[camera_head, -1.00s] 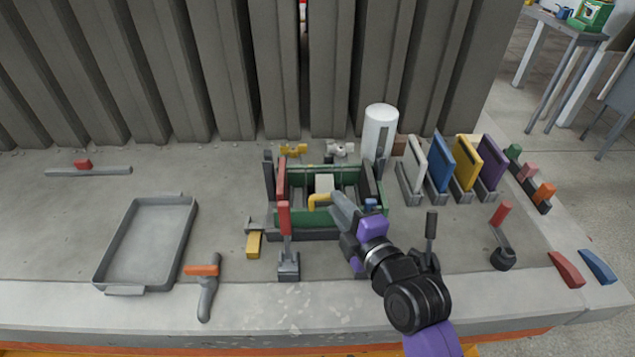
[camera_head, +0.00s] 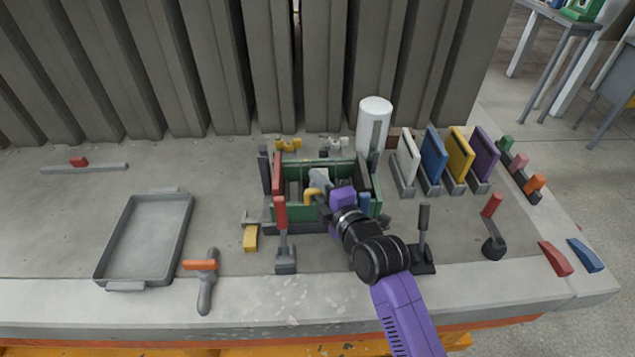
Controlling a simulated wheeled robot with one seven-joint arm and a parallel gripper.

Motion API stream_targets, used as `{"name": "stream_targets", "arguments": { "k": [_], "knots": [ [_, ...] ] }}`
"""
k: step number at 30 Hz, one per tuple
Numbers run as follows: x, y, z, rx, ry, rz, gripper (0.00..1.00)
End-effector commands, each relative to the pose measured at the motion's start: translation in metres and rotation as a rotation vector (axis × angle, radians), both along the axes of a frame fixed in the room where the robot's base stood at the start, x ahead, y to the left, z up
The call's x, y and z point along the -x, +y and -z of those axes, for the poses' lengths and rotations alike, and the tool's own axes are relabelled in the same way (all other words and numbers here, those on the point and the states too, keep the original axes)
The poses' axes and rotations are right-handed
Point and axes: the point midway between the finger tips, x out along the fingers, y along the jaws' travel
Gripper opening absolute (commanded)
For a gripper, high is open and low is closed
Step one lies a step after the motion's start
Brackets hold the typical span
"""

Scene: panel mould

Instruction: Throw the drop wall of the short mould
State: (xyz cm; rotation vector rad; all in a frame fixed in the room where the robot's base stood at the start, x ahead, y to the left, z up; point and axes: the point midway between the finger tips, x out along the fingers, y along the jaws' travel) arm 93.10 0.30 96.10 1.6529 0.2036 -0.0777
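The short mould (camera_head: 297,212) is a green open box near the middle of the bench, with a red panel at its left end and a dark red one at its right. A yellow bent handle (camera_head: 312,195) shows at its near side. My gripper (camera_head: 320,180) reaches over the mould's near wall from the front right, its grey fingers over the opening beside the yellow handle. The fingers are small and overlapped, so their opening and any contact are unclear. The wrist hides part of the near wall. A red-handled upright lever (camera_head: 280,213) stands at the front left, a black-handled one (camera_head: 424,218) at the front right.
A white cylinder (camera_head: 375,112) and several coloured panels (camera_head: 433,155) stand behind right. A red-handled crank (camera_head: 492,206) is at the right. An empty grey tray (camera_head: 124,285) and an orange-and-grey tool (camera_head: 207,280) lie left. Bench between tray and mould is mostly clear.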

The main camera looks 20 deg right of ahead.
Motion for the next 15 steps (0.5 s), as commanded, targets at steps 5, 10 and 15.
{"name": "stream_targets", "arguments": {
  "k": [5,10,15],
  "knots": [
    [0.0001,0.0002,0.0002,0.000,0.000,0.000,0.21],
    [0.0003,0.0002,0.0002,-0.001,0.000,0.000,0.00],
    [0.0004,0.0001,0.0004,-0.001,0.000,0.000,0.00]
  ]
}}
